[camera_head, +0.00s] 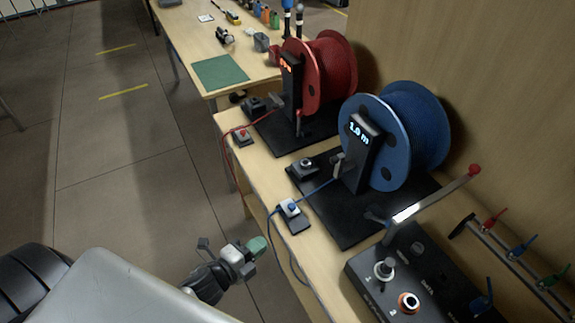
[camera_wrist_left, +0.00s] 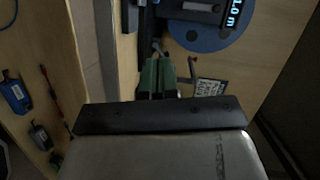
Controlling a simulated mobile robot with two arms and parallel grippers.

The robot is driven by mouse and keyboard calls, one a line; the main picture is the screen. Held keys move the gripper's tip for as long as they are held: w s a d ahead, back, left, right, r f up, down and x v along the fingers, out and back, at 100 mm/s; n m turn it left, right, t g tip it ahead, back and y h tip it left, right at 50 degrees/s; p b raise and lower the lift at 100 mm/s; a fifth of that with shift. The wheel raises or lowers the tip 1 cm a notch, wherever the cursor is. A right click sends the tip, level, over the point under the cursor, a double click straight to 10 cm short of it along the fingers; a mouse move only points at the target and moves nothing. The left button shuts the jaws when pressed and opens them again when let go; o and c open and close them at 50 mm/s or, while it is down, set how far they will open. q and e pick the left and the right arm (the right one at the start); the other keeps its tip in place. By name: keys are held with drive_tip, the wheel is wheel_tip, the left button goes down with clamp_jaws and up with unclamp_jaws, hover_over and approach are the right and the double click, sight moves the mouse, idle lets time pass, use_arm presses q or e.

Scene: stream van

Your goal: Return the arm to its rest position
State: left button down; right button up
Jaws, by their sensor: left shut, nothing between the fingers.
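My left gripper (camera_head: 257,247) shows at the bottom of the head view, with green fingertips. It is in front of the bench edge, left of the bench, over the floor side. In the left wrist view my left gripper (camera_wrist_left: 158,75) has its two green fingers together, with nothing between them. The large pale arm link at the lower left of the head view is mine. My right gripper does not show in either view.
The wooden bench (camera_head: 262,178) carries a red cable reel (camera_head: 330,72), a blue cable reel (camera_head: 415,125) and a black control box (camera_head: 425,275). A blue cable hangs over the bench edge near my gripper. A green mat (camera_head: 220,72) lies on the farther table. The floor (camera_head: 110,150) at left is clear.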

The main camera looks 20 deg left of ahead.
use_arm(q)
drive_tip(key=s+a+f+n+g+y+b, duration=0.1)
drive_tip(key=s+f+n+g+y, duration=0.25)
drive_tip(key=f, duration=0.75)
drive_tip(key=s+a+f+n+g+y, duration=0.15)
drive_tip(key=s+f+n, duration=0.4)
drive_tip(key=f, duration=0.55)
drive_tip(key=s+f+n+g, duration=0.4)
drive_tip(key=s+f, duration=0.3)
drive_tip(key=s, duration=0.3)
drive_tip(key=s+d+f+n+g+b, duration=0.1)
drive_tip(key=s+f+n+g, duration=0.4)
drive_tip(key=s, duration=0.6)
wheel_tip(320, 180, down, 2)
drive_tip(key=shift+d+f+y, duration=0.15)
drive_tip(key=shift+y, duration=0.25)
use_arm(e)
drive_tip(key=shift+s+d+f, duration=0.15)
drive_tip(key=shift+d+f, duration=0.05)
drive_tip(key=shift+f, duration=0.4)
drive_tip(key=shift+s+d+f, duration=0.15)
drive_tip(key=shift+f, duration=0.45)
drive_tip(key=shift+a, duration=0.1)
